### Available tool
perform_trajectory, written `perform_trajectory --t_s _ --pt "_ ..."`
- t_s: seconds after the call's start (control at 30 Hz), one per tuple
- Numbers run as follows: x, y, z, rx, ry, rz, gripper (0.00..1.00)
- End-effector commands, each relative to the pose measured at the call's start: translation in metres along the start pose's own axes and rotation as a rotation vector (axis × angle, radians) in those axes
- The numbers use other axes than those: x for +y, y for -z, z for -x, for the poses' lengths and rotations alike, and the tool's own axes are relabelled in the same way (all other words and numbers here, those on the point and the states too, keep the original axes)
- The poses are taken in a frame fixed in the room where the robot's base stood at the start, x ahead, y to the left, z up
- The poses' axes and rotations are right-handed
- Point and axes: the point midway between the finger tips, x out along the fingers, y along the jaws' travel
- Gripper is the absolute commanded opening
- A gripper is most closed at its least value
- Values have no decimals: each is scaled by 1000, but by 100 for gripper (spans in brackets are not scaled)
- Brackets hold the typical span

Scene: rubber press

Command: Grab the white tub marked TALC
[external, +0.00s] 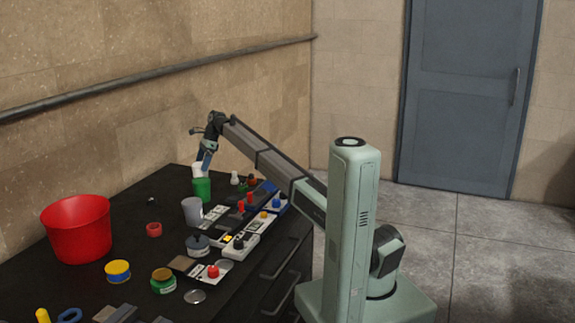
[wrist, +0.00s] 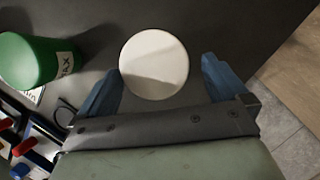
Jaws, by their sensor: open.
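The white tub (wrist: 153,64) shows in the wrist view as a round white top between my two blue fingertips. Its TALC marking is not visible from above. My gripper (wrist: 160,88) is open, with one finger on each side of the tub and a gap on the right side. In the external view the white tub (external: 198,169) stands at the far end of the black table, behind a green tub, and my gripper (external: 206,158) is right above or around it. Whether the fingers touch it I cannot tell.
A green tub marked WAX (wrist: 28,60) stands close on the left in the wrist view. The black table (external: 140,200) also holds a red bucket (external: 76,230), a grey cup (external: 192,210), switch boxes and small jars. The table edge lies right of the tub in the wrist view.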

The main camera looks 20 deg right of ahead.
Motion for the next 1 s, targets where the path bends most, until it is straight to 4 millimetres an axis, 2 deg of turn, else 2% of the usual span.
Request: perform_trajectory --t_s 0.17,0.43,0.7,1.0 --pt "4 2 -14 0 0 0 100" --pt "6 4 -47 0 0 0 100" --pt "6 4 -50 0 1 0 100" --pt "6 4 -50 -1 1 0 71"
